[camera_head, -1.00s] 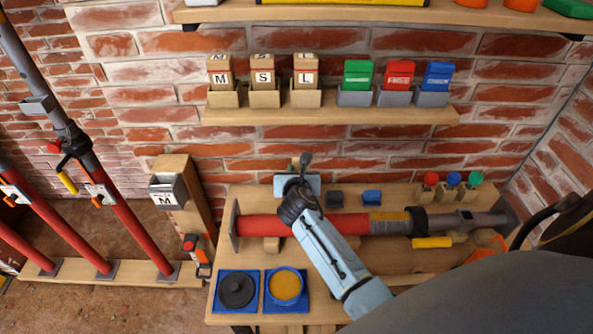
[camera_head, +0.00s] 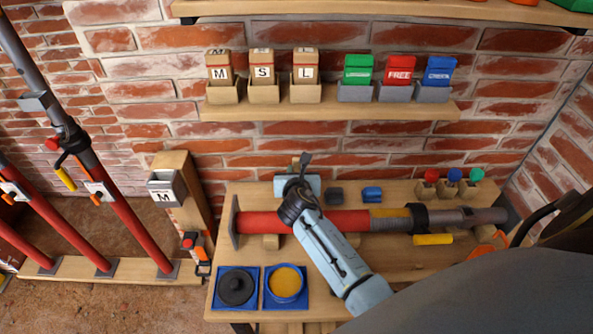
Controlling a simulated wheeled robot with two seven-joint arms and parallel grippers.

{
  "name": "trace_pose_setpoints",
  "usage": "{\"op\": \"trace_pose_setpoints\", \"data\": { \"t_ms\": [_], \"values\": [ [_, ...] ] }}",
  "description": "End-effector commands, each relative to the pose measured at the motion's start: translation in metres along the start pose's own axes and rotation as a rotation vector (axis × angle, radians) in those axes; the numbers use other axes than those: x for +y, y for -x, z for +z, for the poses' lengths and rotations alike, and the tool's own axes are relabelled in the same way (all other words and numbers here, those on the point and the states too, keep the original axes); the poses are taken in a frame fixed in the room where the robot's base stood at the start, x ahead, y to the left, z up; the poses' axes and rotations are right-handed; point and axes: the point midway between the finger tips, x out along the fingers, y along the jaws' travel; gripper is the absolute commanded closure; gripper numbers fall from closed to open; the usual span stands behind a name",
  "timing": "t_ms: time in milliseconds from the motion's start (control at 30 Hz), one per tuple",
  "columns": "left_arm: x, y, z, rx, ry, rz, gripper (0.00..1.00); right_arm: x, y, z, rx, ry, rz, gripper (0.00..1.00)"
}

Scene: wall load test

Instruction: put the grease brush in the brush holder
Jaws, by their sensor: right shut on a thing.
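My right arm comes in from the lower right over the workbench (camera_head: 400,262). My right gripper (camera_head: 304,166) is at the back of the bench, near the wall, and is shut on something. A small brownish piece (camera_head: 294,163) shows beside its tip; it may be part of the grease brush, but most of what I hold is hidden by my wrist. A small dark block (camera_head: 335,195) and a small blue block (camera_head: 372,194) stand just right of the gripper. I cannot tell which thing is the brush holder. My left gripper is out of view.
A red and grey prop (camera_head: 345,221) lies across the bench under my arm. An open tub of yellow grease (camera_head: 285,283) and a dark round lid (camera_head: 236,287) are at the front left. A shelf (camera_head: 330,110) with labelled boxes hangs above.

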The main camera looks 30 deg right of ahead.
Motion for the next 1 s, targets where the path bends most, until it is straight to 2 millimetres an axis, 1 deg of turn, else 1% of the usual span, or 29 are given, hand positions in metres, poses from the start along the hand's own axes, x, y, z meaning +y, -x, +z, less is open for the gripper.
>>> {"op": "trace_pose_setpoints", "data": {
  "t_ms": [333,800,1000],
  "values": [
    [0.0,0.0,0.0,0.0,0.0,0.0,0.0,0.0,0.0,0.0,0.0,0.0,0.0,1.0],
    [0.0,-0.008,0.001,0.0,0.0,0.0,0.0,0.001,-0.005,-0.013,0.0,0.0,0.001,1.0],
    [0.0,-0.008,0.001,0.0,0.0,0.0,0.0,0.001,-0.006,-0.014,-0.001,-0.001,0.001,1.0]
  ]
}}
